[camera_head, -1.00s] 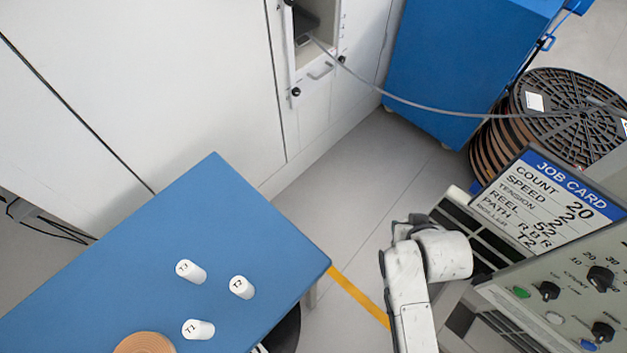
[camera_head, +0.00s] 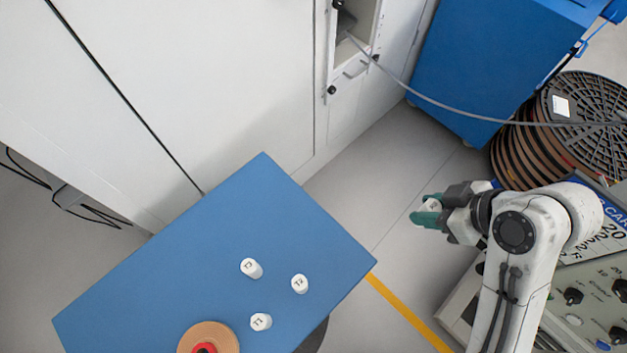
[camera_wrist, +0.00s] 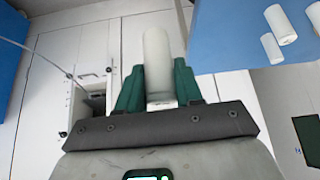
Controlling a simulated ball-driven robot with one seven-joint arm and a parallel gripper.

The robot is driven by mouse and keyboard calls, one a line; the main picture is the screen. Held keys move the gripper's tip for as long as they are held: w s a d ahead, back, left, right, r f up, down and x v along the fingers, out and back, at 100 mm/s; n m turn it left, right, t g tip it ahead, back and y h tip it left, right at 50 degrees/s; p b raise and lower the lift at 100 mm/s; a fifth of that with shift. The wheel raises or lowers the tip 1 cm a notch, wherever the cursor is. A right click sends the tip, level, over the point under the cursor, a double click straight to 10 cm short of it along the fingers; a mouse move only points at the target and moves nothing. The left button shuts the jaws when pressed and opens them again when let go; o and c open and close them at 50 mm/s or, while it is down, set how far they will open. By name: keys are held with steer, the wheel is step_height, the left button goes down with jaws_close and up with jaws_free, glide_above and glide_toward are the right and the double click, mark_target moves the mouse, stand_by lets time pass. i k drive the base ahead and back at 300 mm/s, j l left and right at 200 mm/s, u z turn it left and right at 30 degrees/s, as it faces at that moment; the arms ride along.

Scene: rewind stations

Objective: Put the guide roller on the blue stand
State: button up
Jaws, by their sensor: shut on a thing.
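My gripper (camera_head: 428,213) has green fingers shut on a white guide roller (camera_wrist: 158,55), held clear in the air over the floor. In the head view only a small white part of the roller (camera_head: 432,205) shows between the fingers. A blue-topped stand (camera_head: 180,265) is left of my gripper, with a gap between them. On it stand white rollers marked T3 (camera_head: 251,268), T2 (camera_head: 300,284) and T1 (camera_head: 261,322). I cannot read a mark on the held roller.
A tan reel with a red centre (camera_head: 208,340) lies on the stand's front edge. A blue cabinet (camera_head: 490,65) and stacked black reels (camera_head: 560,125) are at the back right. A control panel (camera_head: 590,300) is at right. The stand's left part is clear.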

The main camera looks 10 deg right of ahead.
mark_target(266, 191)
steer(key=j, duration=0.65)
steer(key=i+j, duration=0.15)
steer(key=j, duration=0.5)
